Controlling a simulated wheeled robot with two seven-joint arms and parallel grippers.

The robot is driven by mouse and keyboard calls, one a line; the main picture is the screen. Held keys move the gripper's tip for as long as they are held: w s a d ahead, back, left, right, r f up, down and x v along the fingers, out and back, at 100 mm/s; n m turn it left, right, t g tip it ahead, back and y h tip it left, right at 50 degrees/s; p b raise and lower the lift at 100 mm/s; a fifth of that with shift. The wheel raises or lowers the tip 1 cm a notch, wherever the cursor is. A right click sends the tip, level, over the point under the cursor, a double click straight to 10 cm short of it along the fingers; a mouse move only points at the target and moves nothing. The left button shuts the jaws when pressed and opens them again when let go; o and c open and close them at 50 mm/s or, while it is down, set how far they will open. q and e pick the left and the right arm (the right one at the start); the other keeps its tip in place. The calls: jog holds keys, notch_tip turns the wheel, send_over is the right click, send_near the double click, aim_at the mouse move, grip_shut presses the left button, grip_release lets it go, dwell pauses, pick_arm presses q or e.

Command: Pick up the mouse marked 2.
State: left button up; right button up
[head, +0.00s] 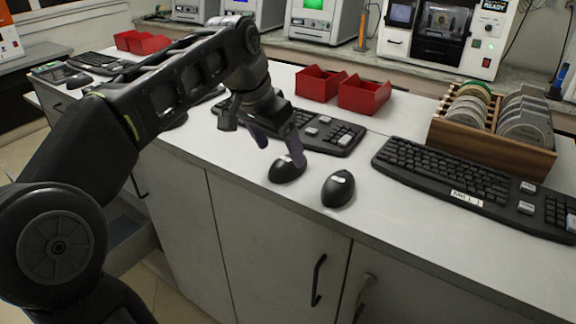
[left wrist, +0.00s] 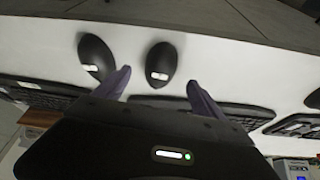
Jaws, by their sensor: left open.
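Two black computer mice lie on the white counter near its front edge, each with a small white label too small to read. The left mouse (head: 284,172) is just under my left gripper (head: 280,152). The right mouse (head: 338,190) stands apart from it, to the right. My left gripper is open with nothing held. In the left wrist view, its fingers (left wrist: 160,88) spread on either side of one mouse (left wrist: 161,65), which lies just beyond the tips. The other mouse (left wrist: 95,52) is outside the fingers, to the left. I cannot tell which is marked 2.
A black keyboard (head: 330,133) lies behind the gripper and a longer one (head: 440,170) lies to the right. Two red bins (head: 363,97) and a wooden rack (head: 450,133) of discs stand behind them. The counter's front edge is close to the mice.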

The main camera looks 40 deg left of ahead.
aim_at(284, 160)
pick_arm(q)
jog(key=x, duration=0.5)
dwell(0.5)
jog(key=c, duration=1.5)
